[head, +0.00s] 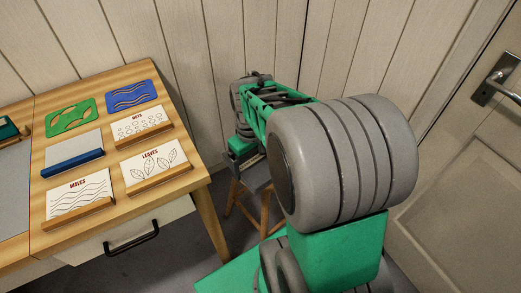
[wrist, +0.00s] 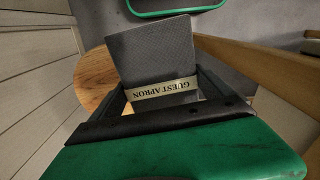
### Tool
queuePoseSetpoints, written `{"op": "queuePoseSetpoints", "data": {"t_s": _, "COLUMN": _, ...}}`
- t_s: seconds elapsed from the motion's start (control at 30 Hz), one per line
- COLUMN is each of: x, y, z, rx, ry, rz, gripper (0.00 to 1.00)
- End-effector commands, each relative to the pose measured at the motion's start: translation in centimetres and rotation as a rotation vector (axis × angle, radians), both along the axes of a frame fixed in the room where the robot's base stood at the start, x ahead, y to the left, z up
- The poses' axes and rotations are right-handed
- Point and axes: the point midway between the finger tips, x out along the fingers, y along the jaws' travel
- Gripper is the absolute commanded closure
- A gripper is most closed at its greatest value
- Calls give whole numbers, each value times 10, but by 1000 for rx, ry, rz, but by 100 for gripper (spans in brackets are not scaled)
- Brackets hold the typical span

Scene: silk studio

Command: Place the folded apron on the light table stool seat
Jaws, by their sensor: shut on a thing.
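My gripper (wrist: 165,88) is shut on the folded apron (wrist: 155,48), a flat dark grey piece with a pale band reading GUEST APRON. The round wooden stool seat (wrist: 92,76) shows behind and to the left of the apron in the wrist view, partly covered by it. In the head view my gripper (head: 247,158) is over the wooden stool (head: 265,214), with the grey apron (head: 257,178) at its end. My arm hides much of the stool there. I cannot tell whether the apron touches the seat.
A wooden table (head: 190,160) at left holds cards in wooden holders, a green tile (head: 70,118) and a blue tile (head: 132,95). Its drawer handle (head: 131,238) faces the front. A panelled wall (head: 180,40) is behind the stool and a door (head: 460,180) is at right.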

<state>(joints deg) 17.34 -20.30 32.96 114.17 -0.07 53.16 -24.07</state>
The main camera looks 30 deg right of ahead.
Motion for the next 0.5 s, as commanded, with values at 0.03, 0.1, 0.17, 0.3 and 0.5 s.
{"op": "queuePoseSetpoints", "data": {"t_s": 0.03, "x": 4, "y": -5, "z": -4, "rx": 0, "ry": 1, "rz": -3, "gripper": 61}}
{"op": "queuePoseSetpoints", "data": {"t_s": 0.1, "x": 13, "y": -15, "z": -11, "rx": 1, "ry": 3, "rz": -4, "gripper": 61}}
{"op": "queuePoseSetpoints", "data": {"t_s": 0.17, "x": 24, "y": -27, "z": -19, "rx": 2, "ry": 4, "rz": -6, "gripper": 61}}
{"op": "queuePoseSetpoints", "data": {"t_s": 0.3, "x": 52, "y": -57, "z": -37, "rx": 1, "ry": 3, "rz": -3, "gripper": 61}}
{"op": "queuePoseSetpoints", "data": {"t_s": 0.5, "x": 79, "y": -87, "z": -78, "rx": 2, "ry": 4, "rz": -2, "gripper": 61}}
